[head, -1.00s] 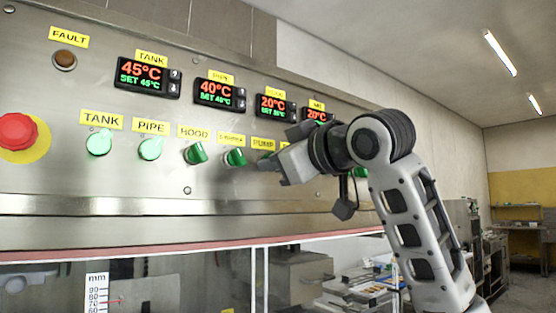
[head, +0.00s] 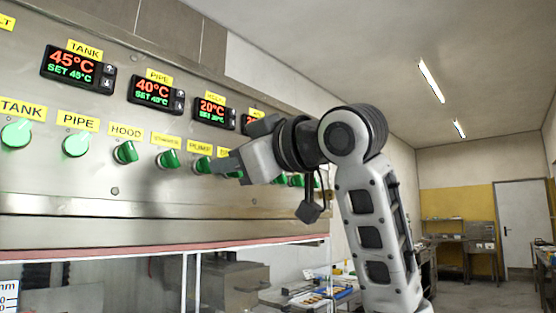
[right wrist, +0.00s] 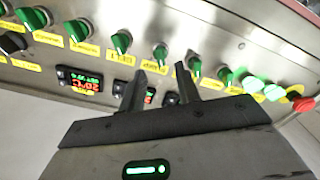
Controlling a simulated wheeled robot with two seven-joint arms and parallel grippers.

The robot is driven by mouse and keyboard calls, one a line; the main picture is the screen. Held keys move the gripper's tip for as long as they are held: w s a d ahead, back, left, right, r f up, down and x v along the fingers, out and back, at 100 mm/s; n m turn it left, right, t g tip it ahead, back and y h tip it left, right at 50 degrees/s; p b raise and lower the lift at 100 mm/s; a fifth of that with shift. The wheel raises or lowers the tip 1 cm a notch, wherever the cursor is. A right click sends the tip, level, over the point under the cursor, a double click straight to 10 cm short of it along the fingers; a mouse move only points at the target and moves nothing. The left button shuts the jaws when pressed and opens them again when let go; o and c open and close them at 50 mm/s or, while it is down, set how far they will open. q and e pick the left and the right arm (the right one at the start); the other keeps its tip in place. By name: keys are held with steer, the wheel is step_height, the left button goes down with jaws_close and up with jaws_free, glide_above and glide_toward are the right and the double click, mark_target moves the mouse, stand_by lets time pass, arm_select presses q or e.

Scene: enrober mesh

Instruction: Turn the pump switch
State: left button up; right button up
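The pump switch (head: 201,165) is a green knob under the yellow PUMP label (head: 199,147) on the steel panel. My right gripper (head: 222,166) is just right of it in the head view and hides part of the panel. In the right wrist view, the pump switch (right wrist: 160,53) lies beyond the gap between the two dark fingertips of my right gripper (right wrist: 160,70). The fingers are apart, with nothing held between them. I cannot tell the exact distance from fingertips to knob. My left gripper is not in view.
Other green knobs stand close on both sides, including the vibrator knob (head: 168,159) on the left. Temperature displays (head: 157,93) sit above the row. A red button (right wrist: 303,104) shows at the right wrist view's edge. A ledge (head: 100,230) runs below the panel.

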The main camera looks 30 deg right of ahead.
steer(key=b+v, duration=0.2)
steer(key=v, duration=0.8)
steer(key=shift+s, duration=0.25)
steer(key=shift+d, duration=0.1)
